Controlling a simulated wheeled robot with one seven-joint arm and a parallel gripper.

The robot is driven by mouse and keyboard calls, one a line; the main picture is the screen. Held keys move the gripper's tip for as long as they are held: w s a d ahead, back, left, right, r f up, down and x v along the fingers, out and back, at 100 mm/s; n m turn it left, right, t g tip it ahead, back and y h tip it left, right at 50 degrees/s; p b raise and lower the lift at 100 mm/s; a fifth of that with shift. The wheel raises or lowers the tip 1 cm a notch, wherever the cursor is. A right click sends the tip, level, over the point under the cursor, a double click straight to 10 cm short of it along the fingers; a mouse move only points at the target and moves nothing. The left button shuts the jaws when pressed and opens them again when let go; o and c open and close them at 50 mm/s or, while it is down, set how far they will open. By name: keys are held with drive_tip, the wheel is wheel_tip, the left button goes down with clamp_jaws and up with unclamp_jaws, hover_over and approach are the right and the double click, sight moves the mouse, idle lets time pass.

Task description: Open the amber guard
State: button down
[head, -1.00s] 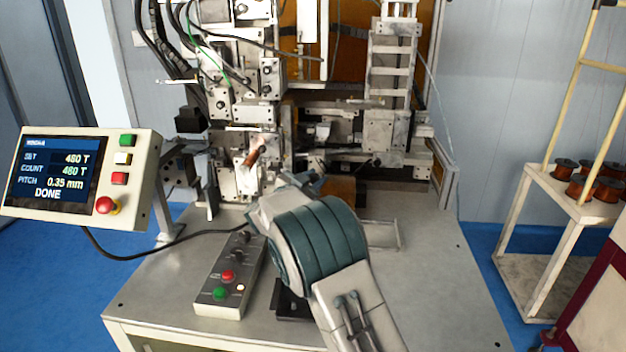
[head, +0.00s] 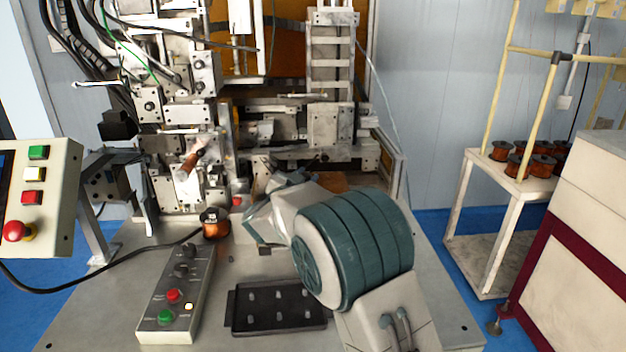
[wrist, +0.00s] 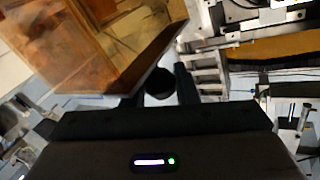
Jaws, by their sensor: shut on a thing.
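The amber guard (wrist: 95,40) is a see-through amber panel with a pale edge, close up at the top left of the wrist view. A round black knob (wrist: 159,84) sits beside its lower corner. My gripper (wrist: 158,97) has its dark fingers on either side of the knob and is shut on it. In the head view my arm hides most of the gripper and guard. Only a small amber-brown patch (head: 334,181) shows behind my arm, and I cannot tell whether it is the guard. How far the guard stands open cannot be told.
A copper spool (head: 215,224) stands on the bench left of my arm. A dark tray with pegs (head: 275,306) lies in front. A button box (head: 175,290) and a control panel (head: 38,195) are at left. A spool rack (head: 515,185) stands at right.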

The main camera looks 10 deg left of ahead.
drive_tip(key=shift+a, duration=0.15)
drive_tip(key=c, duration=1.2)
unclamp_jaws()
drive_tip(key=shift+o, duration=0.2)
drive_tip(key=b+v, duration=0.2)
drive_tip(key=v, duration=1.2)
drive_tip(key=shift+b, duration=0.3)
drive_tip(key=shift+w+r, duration=0.1)
